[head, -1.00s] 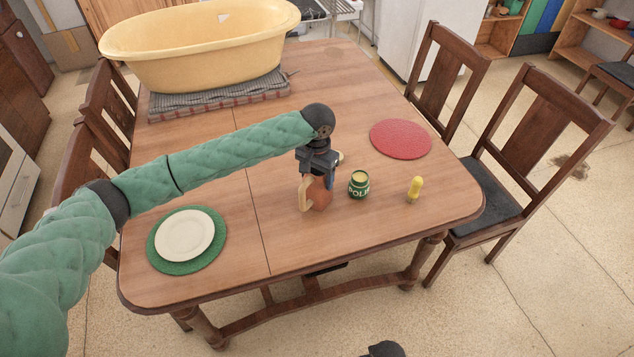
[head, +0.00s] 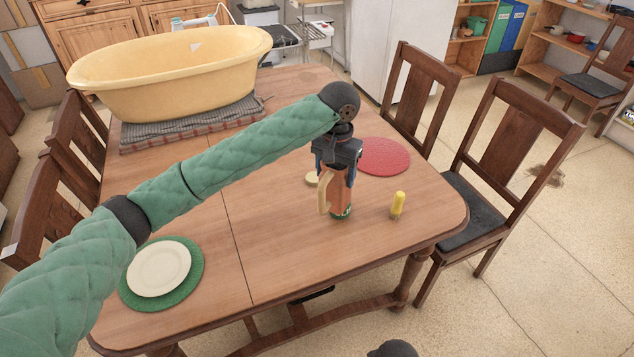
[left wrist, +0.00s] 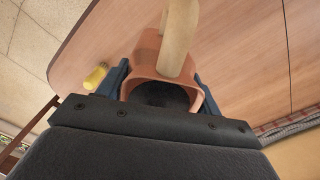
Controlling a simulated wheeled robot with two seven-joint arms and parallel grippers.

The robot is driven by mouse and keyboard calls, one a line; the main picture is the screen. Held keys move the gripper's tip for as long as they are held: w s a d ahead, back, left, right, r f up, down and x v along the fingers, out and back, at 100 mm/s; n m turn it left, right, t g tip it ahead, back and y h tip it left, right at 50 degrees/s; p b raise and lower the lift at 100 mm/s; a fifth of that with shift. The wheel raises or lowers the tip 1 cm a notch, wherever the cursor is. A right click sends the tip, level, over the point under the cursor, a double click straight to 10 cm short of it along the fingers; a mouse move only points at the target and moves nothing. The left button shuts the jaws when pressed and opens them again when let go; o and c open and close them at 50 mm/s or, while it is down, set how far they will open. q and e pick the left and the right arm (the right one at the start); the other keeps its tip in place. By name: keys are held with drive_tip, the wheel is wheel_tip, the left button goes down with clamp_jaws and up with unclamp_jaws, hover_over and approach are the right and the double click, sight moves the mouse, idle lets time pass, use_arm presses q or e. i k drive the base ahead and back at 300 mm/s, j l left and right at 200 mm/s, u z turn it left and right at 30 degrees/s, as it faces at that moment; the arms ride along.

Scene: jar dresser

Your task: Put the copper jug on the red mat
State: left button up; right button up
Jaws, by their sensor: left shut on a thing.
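The copper jug (head: 341,188), with a pale wooden handle (head: 324,193), hangs upright from my left gripper (head: 336,163), which is shut on it. It appears raised above the table and hides most of a green tin (head: 342,213). In the left wrist view the jug (left wrist: 146,52) is between the two fingers (left wrist: 162,87), its dark mouth towards the camera and its handle (left wrist: 178,38) across the top. The round red mat (head: 384,156) lies flat and bare on the table, behind and right of the jug. My right gripper is not in view.
A yellow-handled object (head: 398,204) stands right of the jug; a cream disc (head: 312,179) lies behind it on the left. A white plate (head: 158,268) on a green mat (head: 195,285) is front left. A yellow tub (head: 170,75) stands on folded cloth at the back left. Chairs flank the table.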

sight(379, 153)
drive_tip(key=k+l, duration=0.1)
drive_tip(key=l, duration=0.25)
drive_tip(key=k+l, duration=0.1)
drive_tip(key=l, duration=0.2)
drive_tip(key=k+l, duration=0.15)
drive_tip(key=l, duration=0.2)
drive_tip(key=k+l, duration=0.1)
drive_tip(key=l, duration=0.25)
